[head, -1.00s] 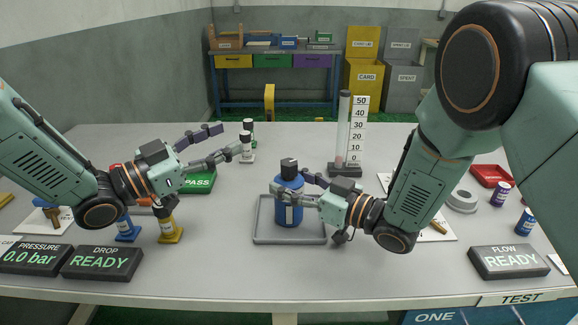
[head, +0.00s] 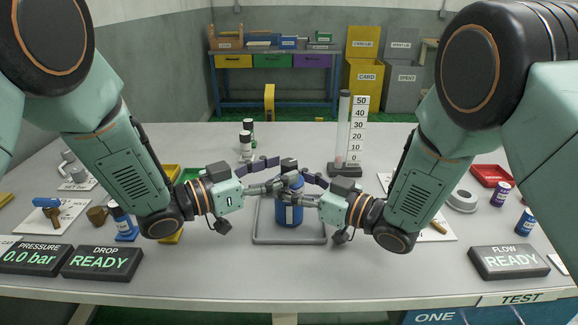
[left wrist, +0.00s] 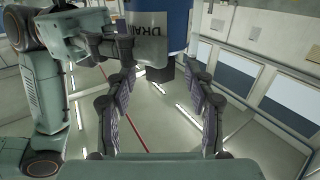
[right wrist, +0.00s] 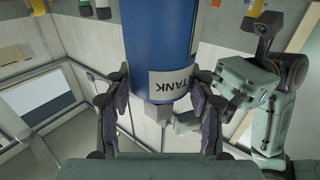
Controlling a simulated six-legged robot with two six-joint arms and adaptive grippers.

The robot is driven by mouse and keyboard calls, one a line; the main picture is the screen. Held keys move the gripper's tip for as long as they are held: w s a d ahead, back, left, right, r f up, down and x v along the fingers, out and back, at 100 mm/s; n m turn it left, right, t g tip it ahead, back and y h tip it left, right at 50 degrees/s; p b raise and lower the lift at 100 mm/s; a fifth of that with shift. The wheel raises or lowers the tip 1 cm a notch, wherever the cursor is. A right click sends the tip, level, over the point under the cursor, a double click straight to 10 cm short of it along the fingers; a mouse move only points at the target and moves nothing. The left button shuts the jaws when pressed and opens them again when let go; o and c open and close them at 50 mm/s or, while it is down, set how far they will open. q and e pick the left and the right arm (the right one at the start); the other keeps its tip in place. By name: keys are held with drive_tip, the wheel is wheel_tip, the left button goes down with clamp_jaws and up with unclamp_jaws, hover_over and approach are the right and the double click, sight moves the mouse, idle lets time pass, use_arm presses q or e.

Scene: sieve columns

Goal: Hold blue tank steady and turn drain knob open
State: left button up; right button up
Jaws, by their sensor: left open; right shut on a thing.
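The blue tank (head: 289,213) stands upright on a grey tray (head: 258,241) in the head view. My right gripper (right wrist: 160,78) is shut on its upper body, with one finger on each side of the TANK label. A dark knob (left wrist: 160,72) sits on top of the tank, beside a DRAIN label (left wrist: 128,22) in the left wrist view. My left gripper (left wrist: 159,76) is open, with its fingertips on either side of the knob and gaps showing. In the head view, the fingers of both grippers partly hide the tank's top.
A measuring column (head: 343,135) with a scale stands behind the tank, and small dark-capped bottles (head: 246,145) stand behind left. PRESSURE (head: 36,258), DROP (head: 102,263) and FLOW (head: 508,262) displays line the front. The table in front of the tray is clear.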

sight(289, 167)
use_arm(q)
drive_tip(key=shift+x, duration=1.6)
